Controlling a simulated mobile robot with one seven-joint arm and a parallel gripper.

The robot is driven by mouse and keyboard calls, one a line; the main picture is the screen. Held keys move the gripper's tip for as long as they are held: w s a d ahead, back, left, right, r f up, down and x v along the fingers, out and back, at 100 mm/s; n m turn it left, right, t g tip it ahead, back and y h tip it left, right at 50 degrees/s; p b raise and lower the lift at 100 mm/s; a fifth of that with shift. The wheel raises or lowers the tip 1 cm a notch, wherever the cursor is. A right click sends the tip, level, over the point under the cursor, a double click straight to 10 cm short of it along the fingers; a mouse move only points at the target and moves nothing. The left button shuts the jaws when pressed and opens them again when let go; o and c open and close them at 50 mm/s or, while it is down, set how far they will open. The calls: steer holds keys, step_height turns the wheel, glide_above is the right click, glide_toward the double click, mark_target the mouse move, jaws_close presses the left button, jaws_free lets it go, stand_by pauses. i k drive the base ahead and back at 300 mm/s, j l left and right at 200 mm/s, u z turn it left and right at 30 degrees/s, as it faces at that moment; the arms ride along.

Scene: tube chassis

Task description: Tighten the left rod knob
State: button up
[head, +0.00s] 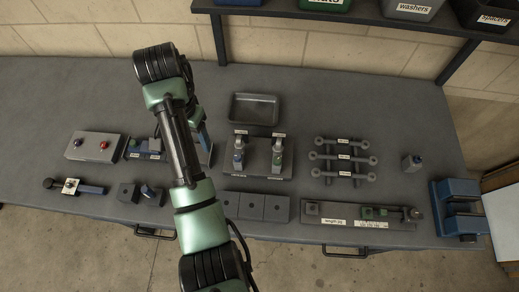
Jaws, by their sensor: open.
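Near the middle of the bench in the head view stands a grey fixture (258,157) with two labelled uprights. The labels are too small to read, and how tight either knob sits cannot be seen. My gripper (203,138) shows only in part, behind my arm and to the left of the fixture. It is open, apart from the left upright; its fingertips are mostly hidden.
A grey tray (254,109) lies behind the fixture and grey blocks (252,207) in front. Labelled rods (344,158) lie to the right, with a long gauge plate (361,222) nearer. My arm hides some bench.

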mark_target(238, 157)
steer(key=i+j+z, duration=0.1)
steer(key=z, duration=0.3)
steer(key=j+z, duration=0.25)
steer(key=z, duration=0.15)
steer(key=j+z, duration=0.25)
steer(key=z, duration=0.15)
